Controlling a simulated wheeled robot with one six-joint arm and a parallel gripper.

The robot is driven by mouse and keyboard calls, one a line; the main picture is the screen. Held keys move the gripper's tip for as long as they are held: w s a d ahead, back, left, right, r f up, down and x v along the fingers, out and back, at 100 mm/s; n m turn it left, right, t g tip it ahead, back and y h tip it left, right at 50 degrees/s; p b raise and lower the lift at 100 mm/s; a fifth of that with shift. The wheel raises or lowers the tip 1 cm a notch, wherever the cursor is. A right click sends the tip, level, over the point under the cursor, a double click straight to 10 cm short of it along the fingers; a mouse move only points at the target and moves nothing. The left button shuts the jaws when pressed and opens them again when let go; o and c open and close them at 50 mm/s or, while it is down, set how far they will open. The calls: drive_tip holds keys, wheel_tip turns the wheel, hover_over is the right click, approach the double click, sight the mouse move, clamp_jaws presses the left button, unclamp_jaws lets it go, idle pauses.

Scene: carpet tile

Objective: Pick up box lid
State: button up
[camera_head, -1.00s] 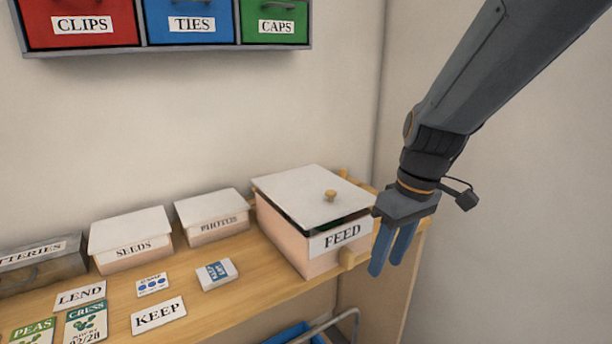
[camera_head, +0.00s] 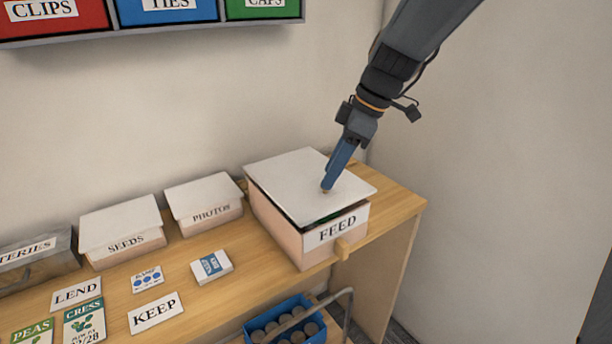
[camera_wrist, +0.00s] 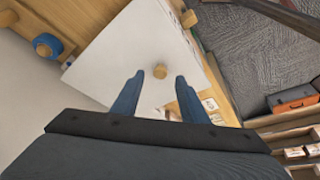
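The FEED box (camera_head: 290,241) stands at the right end of the wooden shelf top. Its white lid (camera_head: 291,179) rests on it slightly askew, with a dark gap along the front edge. My gripper (camera_head: 327,187) points down over the lid at its knob, which it mostly hides in the head view. In the wrist view the round wooden knob (camera_wrist: 160,71) shows on the white lid (camera_wrist: 135,50). My gripper (camera_wrist: 154,78) is open there, one blue finger on each side of the knob with gaps between.
The SEEDS box (camera_head: 122,232) and PHOTOS box (camera_head: 206,204) stand left of the FEED box. Cards and a small packet (camera_head: 211,266) lie in front of them. Labelled drawers (camera_head: 165,10) hang on the wall above. A blue bin (camera_head: 287,325) with round items sits below.

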drive_tip(key=shift+x, duration=1.3)
clamp_jaws()
drive_tip(key=shift+r, duration=0.15)
